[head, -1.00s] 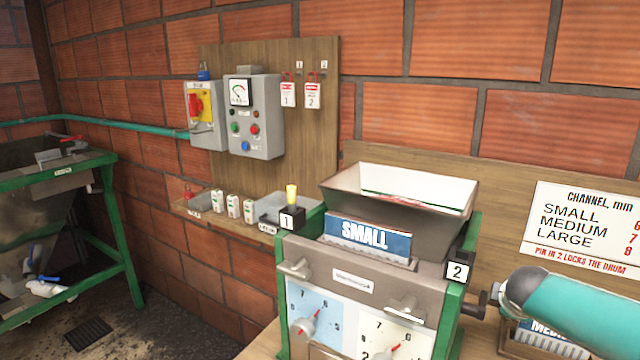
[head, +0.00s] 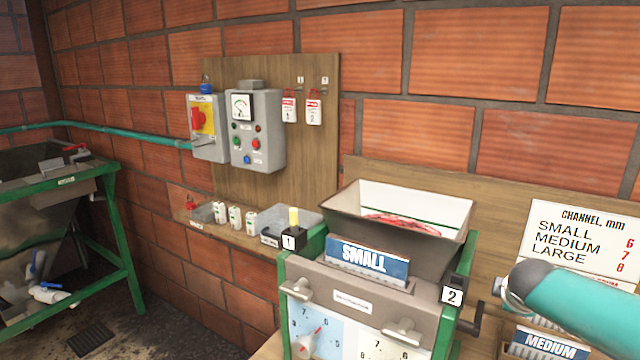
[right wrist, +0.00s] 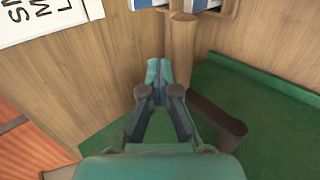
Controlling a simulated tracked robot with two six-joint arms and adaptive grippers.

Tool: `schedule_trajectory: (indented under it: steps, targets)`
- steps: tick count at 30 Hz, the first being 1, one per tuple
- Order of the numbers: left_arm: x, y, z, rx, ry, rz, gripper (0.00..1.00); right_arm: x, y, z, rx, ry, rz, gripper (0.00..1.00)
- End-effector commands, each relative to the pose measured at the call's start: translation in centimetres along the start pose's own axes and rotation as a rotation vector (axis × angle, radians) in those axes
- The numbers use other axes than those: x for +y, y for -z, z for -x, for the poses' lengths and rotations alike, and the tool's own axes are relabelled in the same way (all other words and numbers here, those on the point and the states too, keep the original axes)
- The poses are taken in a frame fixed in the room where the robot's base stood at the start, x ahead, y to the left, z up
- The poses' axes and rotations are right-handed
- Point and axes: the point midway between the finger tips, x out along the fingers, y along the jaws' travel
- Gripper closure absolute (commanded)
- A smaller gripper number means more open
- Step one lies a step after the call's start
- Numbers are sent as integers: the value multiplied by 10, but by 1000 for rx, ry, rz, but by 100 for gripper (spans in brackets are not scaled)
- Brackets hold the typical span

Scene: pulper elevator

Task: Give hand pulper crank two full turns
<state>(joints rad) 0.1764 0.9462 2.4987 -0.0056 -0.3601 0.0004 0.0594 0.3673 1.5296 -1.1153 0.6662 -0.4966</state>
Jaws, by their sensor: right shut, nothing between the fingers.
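The hand pulper (head: 365,300) stands at the lower middle of the head view, with a metal hopper (head: 395,222) holding something red. My right gripper (head: 497,287) is just right of the crank in the head view, mostly hidden behind my turquoise wrist. In the right wrist view its fingers (right wrist: 158,72) are shut and empty. A dark crank arm (right wrist: 218,118) and a brown cylindrical grip (right wrist: 180,50) appear close beside the fingertips; I cannot tell if they touch. My left gripper is not in view.
A "SMALL" plate (head: 366,262) stands in front of the hopper. A "MEDIUM" plate (head: 548,343) in a rack lies below my right arm. A wooden board with a channel sign (head: 580,240) is behind. Control boxes (head: 257,130) hang on the brick wall.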

Motion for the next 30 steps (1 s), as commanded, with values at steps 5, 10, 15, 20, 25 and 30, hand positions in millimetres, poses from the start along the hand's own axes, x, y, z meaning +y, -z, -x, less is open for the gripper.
schedule_trajectory:
  steps: [5, 10, 15, 20, 25, 30]
  targets:
    - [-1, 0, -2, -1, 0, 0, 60, -2, 0, -2, 0, 0, 1, 100]
    - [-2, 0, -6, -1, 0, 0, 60, -3, 1, -2, 0, -1, 1, 100]
    - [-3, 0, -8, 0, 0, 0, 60, -3, 1, -2, 0, -1, 1, 100]
    - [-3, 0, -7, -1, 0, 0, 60, -2, 1, -1, 0, -1, 2, 100]
    - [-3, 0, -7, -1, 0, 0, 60, -2, 1, -1, 0, 0, 2, 72]
    - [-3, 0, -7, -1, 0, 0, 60, -2, 1, -1, 0, 0, 2, 44]
